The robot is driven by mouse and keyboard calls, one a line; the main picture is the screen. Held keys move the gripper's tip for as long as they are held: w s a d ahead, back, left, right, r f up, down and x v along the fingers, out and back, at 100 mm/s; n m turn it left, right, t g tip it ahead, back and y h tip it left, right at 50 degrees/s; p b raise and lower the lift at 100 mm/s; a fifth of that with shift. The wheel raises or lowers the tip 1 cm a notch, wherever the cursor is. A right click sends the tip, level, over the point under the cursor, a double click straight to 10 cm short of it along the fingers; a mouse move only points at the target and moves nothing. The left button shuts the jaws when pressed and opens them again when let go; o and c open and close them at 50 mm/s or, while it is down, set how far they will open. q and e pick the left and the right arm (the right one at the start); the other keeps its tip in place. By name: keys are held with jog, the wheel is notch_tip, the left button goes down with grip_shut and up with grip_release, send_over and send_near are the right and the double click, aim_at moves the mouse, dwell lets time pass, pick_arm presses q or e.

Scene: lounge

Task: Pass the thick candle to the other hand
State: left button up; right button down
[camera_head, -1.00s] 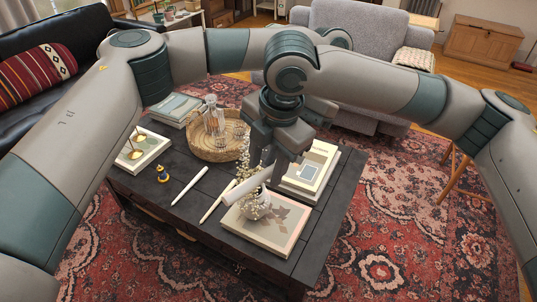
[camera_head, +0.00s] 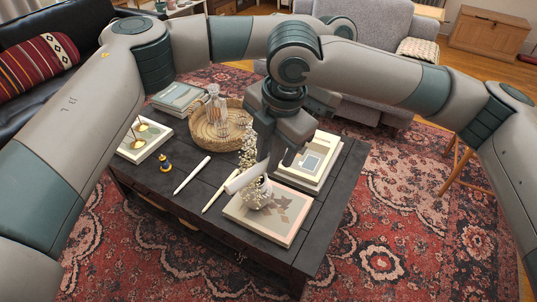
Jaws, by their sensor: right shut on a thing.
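The thick candle (camera_head: 241,180) is a short white cylinder, tilted with its right end higher, over the middle of the dark coffee table. My right gripper (camera_head: 275,158) points down and is shut on the candle near its right end. The fingers partly cover that end. A round, patterned white vase (camera_head: 258,197) is just below the candle in the picture; I cannot tell whether they touch. My left arm comes in from the left and passes behind the right wrist. Its gripper fingers are hidden there.
The coffee table (camera_head: 205,220) holds a slim white candle or stick (camera_head: 192,175), a small blue and gold figure (camera_head: 165,163), a wicker tray (camera_head: 203,144) with a glass carafe, and books (camera_head: 312,168). The vase stands on a flat book (camera_head: 290,214).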

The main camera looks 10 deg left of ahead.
pick_arm(q)
jog(key=v, duration=1.2)
dwell(0.4)
